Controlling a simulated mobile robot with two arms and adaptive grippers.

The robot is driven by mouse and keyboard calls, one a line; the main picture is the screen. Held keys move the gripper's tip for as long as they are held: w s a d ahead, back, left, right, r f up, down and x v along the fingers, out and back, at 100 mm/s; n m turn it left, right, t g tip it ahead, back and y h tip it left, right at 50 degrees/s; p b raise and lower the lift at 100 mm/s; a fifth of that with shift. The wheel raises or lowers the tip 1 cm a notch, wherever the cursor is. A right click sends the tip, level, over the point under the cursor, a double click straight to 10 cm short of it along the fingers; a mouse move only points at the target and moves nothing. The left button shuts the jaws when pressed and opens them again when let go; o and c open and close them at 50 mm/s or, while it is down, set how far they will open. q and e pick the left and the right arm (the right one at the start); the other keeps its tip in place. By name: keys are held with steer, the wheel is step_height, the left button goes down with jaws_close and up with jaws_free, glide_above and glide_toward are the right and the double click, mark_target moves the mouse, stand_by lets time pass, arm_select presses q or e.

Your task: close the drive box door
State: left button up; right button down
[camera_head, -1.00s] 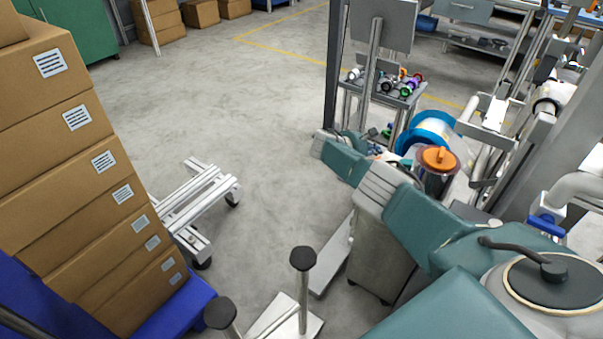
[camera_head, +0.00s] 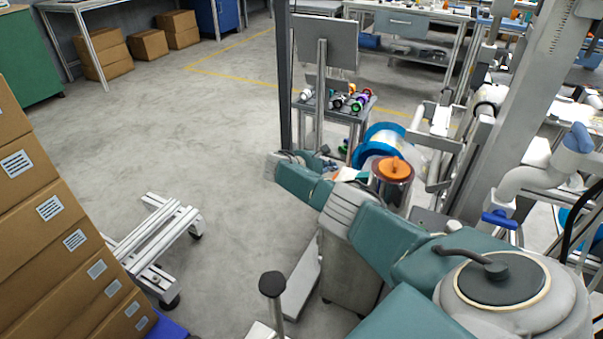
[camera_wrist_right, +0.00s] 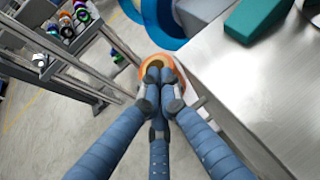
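A grey metal box (camera_head: 352,272), likely the drive box, stands below my teal right arm. A flat panel (camera_head: 302,278) sticks out at its left side, maybe its door standing open. Much of the box is hidden by the arm. My right gripper (camera_head: 318,157) is small and partly hidden at the far end of the arm. In the right wrist view, the blue fingers of my right gripper (camera_wrist_right: 160,76) come together at their tips, with nothing clearly held, in front of an orange ring. A brushed metal surface (camera_wrist_right: 262,85) lies close at their right. My left gripper is not in view.
A reel rack (camera_head: 345,112), a blue-rimmed spool (camera_head: 366,150) and an orange-topped canister (camera_head: 394,167) stand beyond the arm. Stacked cartons (camera_head: 45,235) and a low metal frame (camera_head: 155,240) are at the left. Open floor lies in the middle.

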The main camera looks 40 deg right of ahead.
steer(key=v, duration=1)
steer(key=shift+a+r, duration=0.15)
steer(key=shift+a, duration=0.15)
steer(key=shift+s, duration=0.25)
